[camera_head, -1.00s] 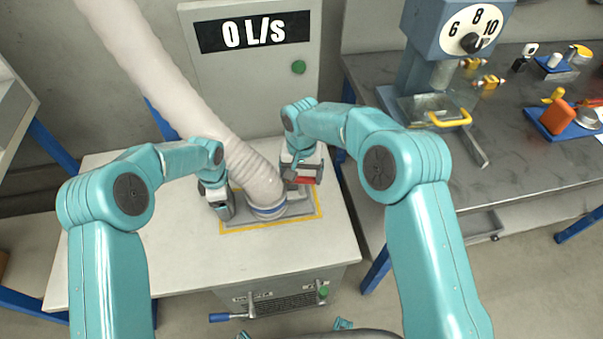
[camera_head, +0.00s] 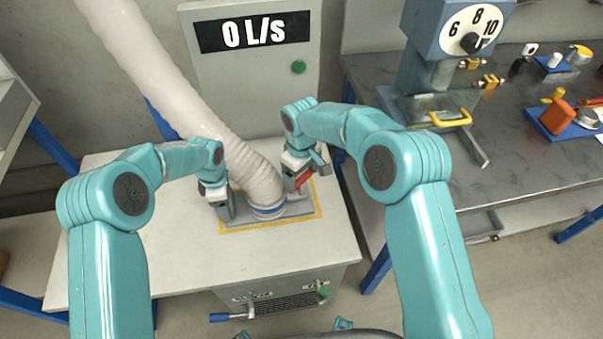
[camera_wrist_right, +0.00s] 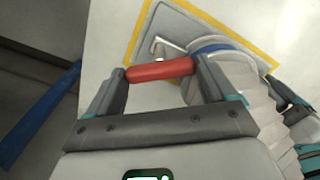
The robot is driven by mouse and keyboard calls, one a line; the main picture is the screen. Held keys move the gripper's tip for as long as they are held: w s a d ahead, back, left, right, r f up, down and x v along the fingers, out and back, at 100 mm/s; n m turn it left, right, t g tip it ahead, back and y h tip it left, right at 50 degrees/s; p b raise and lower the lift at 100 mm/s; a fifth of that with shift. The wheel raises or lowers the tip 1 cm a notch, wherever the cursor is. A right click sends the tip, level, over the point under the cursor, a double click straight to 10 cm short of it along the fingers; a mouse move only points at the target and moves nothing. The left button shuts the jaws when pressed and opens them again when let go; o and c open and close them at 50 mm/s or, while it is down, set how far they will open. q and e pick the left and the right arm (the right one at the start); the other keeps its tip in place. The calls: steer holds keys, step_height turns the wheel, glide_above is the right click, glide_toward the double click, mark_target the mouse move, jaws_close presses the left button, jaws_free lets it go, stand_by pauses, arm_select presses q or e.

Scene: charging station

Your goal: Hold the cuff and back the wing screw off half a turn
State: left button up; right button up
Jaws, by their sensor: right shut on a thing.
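The pale ribbed hose (camera_head: 255,175) ends in a cuff with a blue band (camera_head: 268,211) on a grey plate. The cuff also shows in the right wrist view (camera_wrist_right: 215,45). My right gripper (camera_head: 299,178) is at the cuff's right side, shut on a red bar (camera_head: 304,181), which looks like the wing screw's grip. In the right wrist view the red bar (camera_wrist_right: 160,70) spans between both fingers. My left gripper (camera_head: 222,208) is at the cuff's left side; its finger gap and any contact with the cuff are hidden.
A yellow outline (camera_head: 240,230) borders the plate on the white table (camera_head: 190,255). A cabinet behind has a display (camera_head: 253,32) reading 0 L/s and a green button (camera_head: 298,67). A dark bench (camera_head: 520,130) with a dial device stands at right.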

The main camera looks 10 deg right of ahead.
mark_target(302, 177)
steer(key=shift+n, duration=1.2)
steer(key=o, duration=0.9)
steer(key=shift+c, duration=0.2)
step_height(302, 177, up, 12)
